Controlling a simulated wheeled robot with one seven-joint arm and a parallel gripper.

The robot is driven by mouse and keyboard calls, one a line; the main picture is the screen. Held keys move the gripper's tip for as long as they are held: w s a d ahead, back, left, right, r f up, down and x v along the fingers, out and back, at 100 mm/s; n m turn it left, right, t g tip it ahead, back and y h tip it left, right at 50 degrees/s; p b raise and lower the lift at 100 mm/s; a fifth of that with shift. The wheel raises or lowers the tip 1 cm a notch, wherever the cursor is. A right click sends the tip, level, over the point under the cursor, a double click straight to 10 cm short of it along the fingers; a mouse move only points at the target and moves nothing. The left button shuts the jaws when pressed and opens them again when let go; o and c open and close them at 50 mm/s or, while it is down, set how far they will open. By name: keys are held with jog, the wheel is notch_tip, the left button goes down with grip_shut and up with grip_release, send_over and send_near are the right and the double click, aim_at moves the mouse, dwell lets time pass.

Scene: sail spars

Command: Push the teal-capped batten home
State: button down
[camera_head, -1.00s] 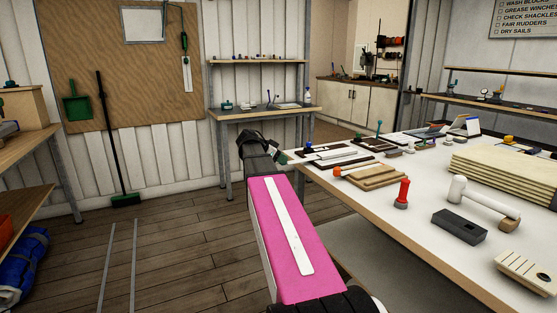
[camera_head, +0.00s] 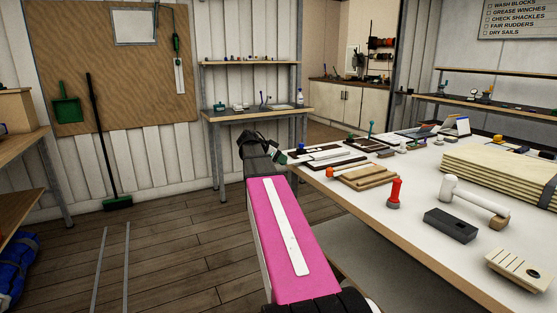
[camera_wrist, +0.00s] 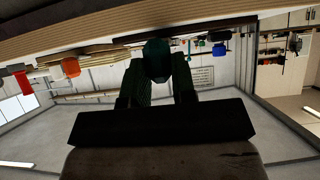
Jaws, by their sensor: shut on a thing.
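My gripper (camera_wrist: 157,82) is shut on a dark teal cap (camera_wrist: 157,60), which sits between the two fingertips in the wrist view. The rest of the batten is hidden or too dark to make out there. In the head view, my pink arm reaches forward to the near left corner of the workbench (camera_head: 420,265). A small teal piece (camera_head: 281,158) shows at the gripper's end, beside the bench edge. Dark boards with pale strips (camera_head: 335,160) lie on the bench just right of it. I cannot tell how far the batten sits in anything.
On the bench are a wooden block (camera_head: 368,177), a red-handled tool (camera_head: 394,193), a white mallet (camera_head: 470,198), a black block (camera_head: 450,225), a slotted pale block (camera_head: 518,267) and stacked boards (camera_head: 505,172). The floor (camera_head: 180,240) left of my arm is mostly clear.

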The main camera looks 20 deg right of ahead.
jog(key=shift+w+d, duration=0.15)
jog(key=shift+d, duration=5.05)
jog(key=c, duration=0.8)
grip_release()
jog(key=shift+c, duration=0.2)
jog(key=v, duration=1)
jog(key=shift+a+r, duration=0.2)
jog(key=shift+a, duration=0.15)
jog(key=s+a+f+n+y, duration=0.25)
jog(key=a+f+n, duration=0.4)
jog(key=f, duration=0.75)
jog(key=s+a+f+n+y, duration=0.4)
jog(key=s+a+f, duration=0.4)
jog(key=a+f, duration=0.4)
jog(key=s+a+f+n+y, duration=0.4)
jog(key=s+a+f+n, duration=0.3)
jog(key=a+f, duration=0.5)
jog(key=shift+s+a+f+y, duration=0.15)
jog(key=shift+s+f+y, duration=0.2)
jog(key=shift+s+f, duration=0.3)
jog(key=shift+s+r, duration=0.1)
